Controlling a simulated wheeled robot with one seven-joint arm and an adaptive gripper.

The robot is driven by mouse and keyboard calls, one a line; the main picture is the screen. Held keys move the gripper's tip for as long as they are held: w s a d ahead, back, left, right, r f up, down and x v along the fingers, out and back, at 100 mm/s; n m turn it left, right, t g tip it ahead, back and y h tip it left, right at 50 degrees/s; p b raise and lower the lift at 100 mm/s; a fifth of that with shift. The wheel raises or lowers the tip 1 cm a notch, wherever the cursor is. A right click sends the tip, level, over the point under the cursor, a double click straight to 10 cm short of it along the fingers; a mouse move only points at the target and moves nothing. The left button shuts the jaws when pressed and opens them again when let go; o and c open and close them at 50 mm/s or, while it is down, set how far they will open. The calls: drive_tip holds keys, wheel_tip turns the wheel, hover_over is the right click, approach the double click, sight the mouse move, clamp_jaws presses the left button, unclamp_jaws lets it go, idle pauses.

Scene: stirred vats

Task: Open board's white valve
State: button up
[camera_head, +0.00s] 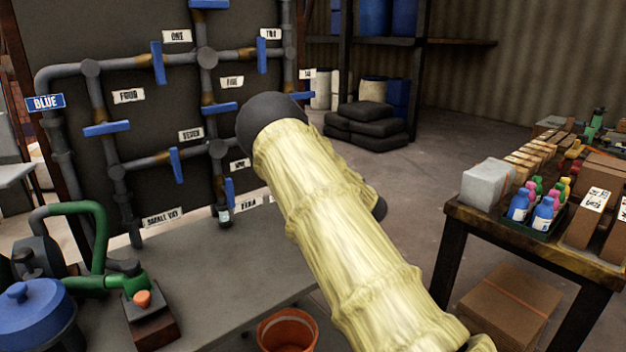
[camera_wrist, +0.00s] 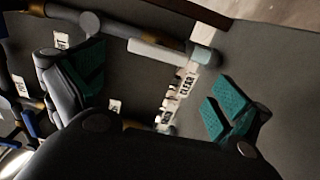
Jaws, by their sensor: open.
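In the wrist view, a white valve handle (camera_wrist: 160,54) lies along a grey pipe on the dark board (camera_wrist: 255,85). My gripper (camera_wrist: 153,92) is open, with its two teal-padded fingers spread wide to the left and right in the picture. The white handle shows beyond the gap between them, and nothing is held. In the head view, my pale-sleeved arm reaches to the board and hides the gripper and the white valve.
Several blue valve handles (camera_head: 158,62) sit on the board's pipes. A label reading CLEAR (camera_wrist: 187,83) is near the white handle. A grey bench (camera_head: 225,265) lies below the board. A table with bottles (camera_head: 542,214) and boxes stands at right. An orange bucket (camera_head: 287,330) is low in front.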

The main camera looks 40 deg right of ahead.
drive_tip(key=shift+s+d, duration=0.1)
drive_tip(key=shift+s, duration=0.85)
